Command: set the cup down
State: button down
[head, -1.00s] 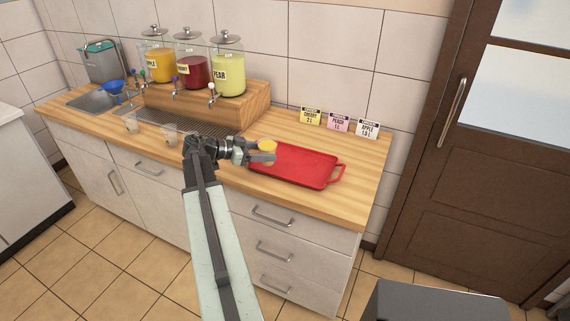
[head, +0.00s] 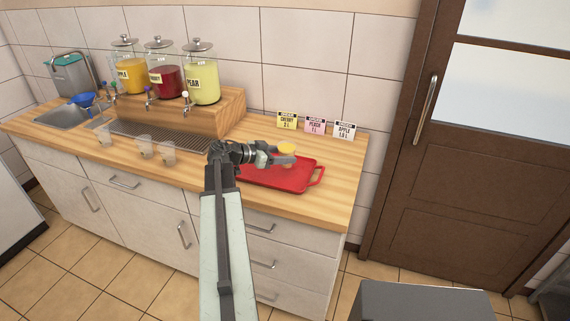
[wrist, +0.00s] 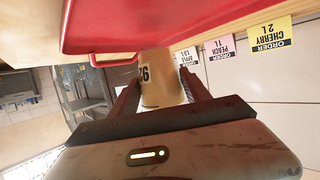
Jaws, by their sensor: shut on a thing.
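My gripper (head: 283,159) is shut on a cup (head: 287,149) of yellow-orange juice. In the head view the cup appears upright, over the back part of the red tray (head: 262,181); I cannot tell whether its base touches the tray. In the wrist view the cup (wrist: 160,92) sits between both fingers, with dark printed figures on its side. The red tray (wrist: 90,38) fills the top of that view, close to the cup's end. The fingers hide part of the cup in the head view.
Several clear cups, one of them here (head: 167,153), stand left on the wooden counter (head: 335,190). Juice dispensers (head: 161,75) stand on a wooden block (head: 215,112) behind. Order cards (head: 315,126) stand behind the tray, against the wall. The visible tray surface looks otherwise empty.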

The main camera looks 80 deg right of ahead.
jog(key=f+b, duration=0.2)
jog(key=s+f+b, duration=0.1)
jog(key=f+b, duration=0.1)
jog(key=shift+d, duration=0.2)
jog(key=shift+r, duration=0.2)
jog(key=shift+f, duration=0.15)
jog(key=shift+c, duration=2.4)
grip_release()
jog(key=shift+r+p, duration=0.2)
jog(key=shift+p, duration=0.1)
jog(key=p+v, duration=0.4)
jog(key=v, duration=0.7)
jog(key=shift+w+r, duration=0.15)
jog(key=shift+w, duration=0.05)
jog(key=shift+w+a, duration=0.3)
